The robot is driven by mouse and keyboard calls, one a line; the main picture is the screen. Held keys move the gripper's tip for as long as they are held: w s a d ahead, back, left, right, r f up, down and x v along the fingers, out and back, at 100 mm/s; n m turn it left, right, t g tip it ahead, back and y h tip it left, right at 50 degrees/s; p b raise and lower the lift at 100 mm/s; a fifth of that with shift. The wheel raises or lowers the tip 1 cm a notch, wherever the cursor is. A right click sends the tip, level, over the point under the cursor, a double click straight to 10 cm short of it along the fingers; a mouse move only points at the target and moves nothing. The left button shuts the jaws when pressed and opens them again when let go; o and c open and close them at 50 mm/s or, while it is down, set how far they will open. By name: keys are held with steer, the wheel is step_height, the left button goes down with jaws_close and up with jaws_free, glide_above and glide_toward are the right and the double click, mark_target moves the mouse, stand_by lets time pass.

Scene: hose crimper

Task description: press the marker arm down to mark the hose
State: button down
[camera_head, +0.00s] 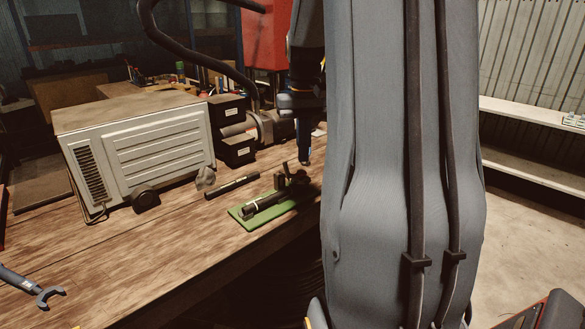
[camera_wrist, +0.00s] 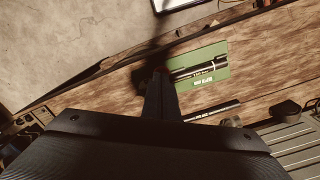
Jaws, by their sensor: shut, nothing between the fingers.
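A green base plate (camera_head: 240,219) lies on the wooden bench; it also shows in the wrist view (camera_wrist: 218,84). A black hose (camera_head: 262,204) with a light band lies along it, also visible in the wrist view (camera_wrist: 200,70). The marker arm (camera_head: 286,171) stands up at the right end of the plate in the head view. In the wrist view that end is dark and partly hidden by my fingers. My gripper (camera_head: 305,159) is shut and empty, pointing down just above and right of the marker arm. Its fingers show in the wrist view (camera_wrist: 161,78). I see no clear contact.
A loose black tube (camera_head: 232,186) lies behind the plate. A grey metal box (camera_head: 140,155), black bins (camera_head: 238,150) and a bench machine stand behind. The bench (camera_head: 165,245) is bare between wrench and plate.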

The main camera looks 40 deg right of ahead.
step_height(320, 180, up, 6)
steer(key=p, duration=0.4)
steer(key=shift+f+p, duration=0.1)
steer(key=shift+p, duration=0.3)
steer(key=s+a+f+n+b, duration=0.1)
steer(key=s+a+f+b, duration=0.1)
steer(key=a+f, duration=0.4)
steer(key=s+a+f+n+t+b, duration=0.1)
steer(key=s+a+f, duration=0.3)
steer(key=a, duration=0.9)
steer(key=s+a+f+n+b, duration=0.2)
steer(key=s+a+f+n, duration=0.1)
steer(key=a+f, duration=0.6)
steer(key=shift+s+a+b, duration=0.15)
steer(key=shift+a+b, duration=0.1)
steer(key=shift+b, duration=0.05)
